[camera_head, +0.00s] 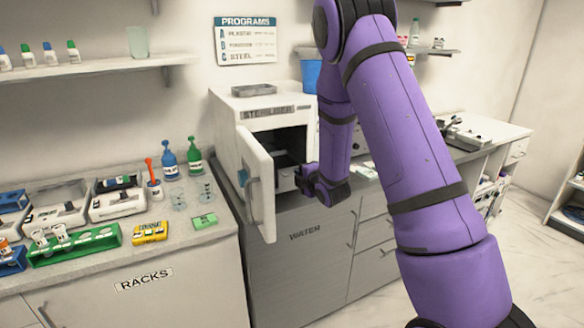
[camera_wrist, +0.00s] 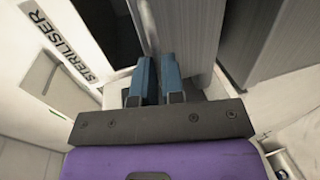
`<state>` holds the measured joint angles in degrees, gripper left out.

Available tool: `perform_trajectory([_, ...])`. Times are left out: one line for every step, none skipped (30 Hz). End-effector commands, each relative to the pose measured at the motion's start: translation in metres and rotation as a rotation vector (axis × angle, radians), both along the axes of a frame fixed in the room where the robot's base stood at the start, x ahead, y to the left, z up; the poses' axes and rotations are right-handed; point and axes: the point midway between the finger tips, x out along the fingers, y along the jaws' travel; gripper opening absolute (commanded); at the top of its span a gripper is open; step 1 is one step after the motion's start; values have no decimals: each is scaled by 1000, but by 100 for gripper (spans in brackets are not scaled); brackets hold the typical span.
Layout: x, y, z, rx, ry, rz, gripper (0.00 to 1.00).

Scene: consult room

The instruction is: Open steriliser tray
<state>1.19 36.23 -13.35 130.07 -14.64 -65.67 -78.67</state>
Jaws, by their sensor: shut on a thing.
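The white steriliser (camera_head: 262,108) stands on the counter in the head view. Its door (camera_head: 257,185) is swung open to the left. The pale steriliser tray (camera_head: 286,181) shows low inside the dark chamber. My gripper (camera_head: 300,178) is at the tray's front, at the right side of the opening, and is shut on it. In the wrist view the two blue fingers of my gripper (camera_wrist: 159,68) stand close together, with the STERILISER label (camera_wrist: 60,45) to their left. The exact grip spot is mostly hidden by the fingers and my wrist.
The open door stands out past the counter's front edge, left of my gripper. A small metal tray (camera_head: 254,90) lies on the steriliser. The floor in front is partly hidden by my arm.

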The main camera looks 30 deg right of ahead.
Motion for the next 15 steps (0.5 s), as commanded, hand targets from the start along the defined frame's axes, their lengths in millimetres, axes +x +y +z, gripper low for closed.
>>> perform_trajectory([-13,0,-1,1,4,-1,0])
perform_trajectory([-20,0,0,1,3,-1,0])
perform_trajectory([-27,0,0,1,3,-1,0])
perform_trajectory([-33,0,0,1,2,-1,0])
perform_trajectory([-37,0,0,1,2,-1,0])
perform_trajectory([-43,0,0,1,3,0,0])
perform_trajectory([-47,0,0,1,2,0,0])
perform_trajectory([-50,0,0,0,2,0,0])
perform_trajectory([-54,0,-1,0,2,0,0])
perform_trajectory([-57,0,-1,0,3,0,0])
perform_trajectory([-59,0,-1,0,2,0,0])
perform_trajectory([-60,0,0,-1,1,0,0])
perform_trajectory([-61,0,0,-1,1,1,0])
perform_trajectory([-62,0,0,-1,1,1,0])
perform_trajectory([-63,0,0,-1,0,1,0])
